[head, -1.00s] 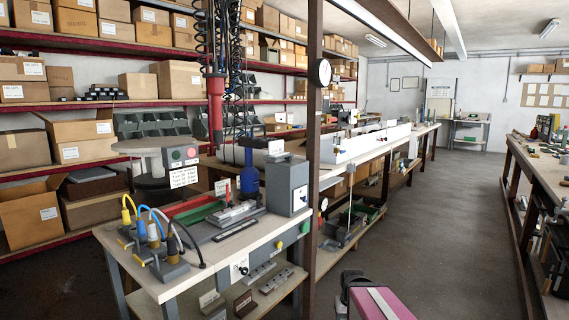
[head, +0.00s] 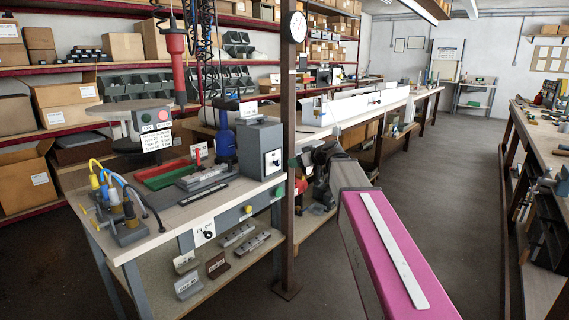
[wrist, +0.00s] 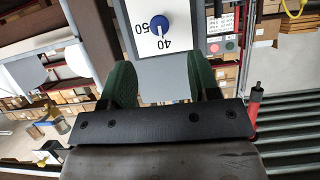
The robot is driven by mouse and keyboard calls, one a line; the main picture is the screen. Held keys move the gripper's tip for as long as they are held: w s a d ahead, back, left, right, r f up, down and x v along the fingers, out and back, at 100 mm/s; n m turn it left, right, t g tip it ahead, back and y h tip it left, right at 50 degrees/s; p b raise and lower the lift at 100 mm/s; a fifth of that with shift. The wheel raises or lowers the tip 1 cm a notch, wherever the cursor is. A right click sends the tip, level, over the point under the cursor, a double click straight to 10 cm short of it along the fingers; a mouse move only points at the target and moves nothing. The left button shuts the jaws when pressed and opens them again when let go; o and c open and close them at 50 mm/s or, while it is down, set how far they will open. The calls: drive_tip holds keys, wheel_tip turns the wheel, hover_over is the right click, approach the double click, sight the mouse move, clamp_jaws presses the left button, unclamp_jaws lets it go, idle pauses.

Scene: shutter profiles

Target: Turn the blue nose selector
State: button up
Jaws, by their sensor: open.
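The blue nose selector (wrist: 159,26) is a round knob with a white pointer on a white plate in the wrist view. The numbers 40 and 50 show beside it; the pointer is toward the 40. The plate is on the right face of a grey box (head: 256,146) on the bench in the head view, where the knob looks small and dark. My gripper (wrist: 159,72) is open and empty, its two green fingers apart below the knob in the wrist view, not touching it. In the head view my gripper (head: 303,171) is small and partly hidden by the post.
A brown post (head: 290,200) with a clock stands by the bench corner. The aisle floor (head: 430,160) to the right is clear.

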sight(279, 162)
drive_tip(key=x, duration=0.7)
drive_tip(key=r+x, duration=0.1)
drive_tip(key=x, duration=0.2)
drive_tip(key=shift+w+a+f, duration=0.15)
drive_tip(key=shift+w+a, duration=0.2)
drive_tip(key=shift+w, duration=0.05)
drive_tip(key=c, duration=0.9)
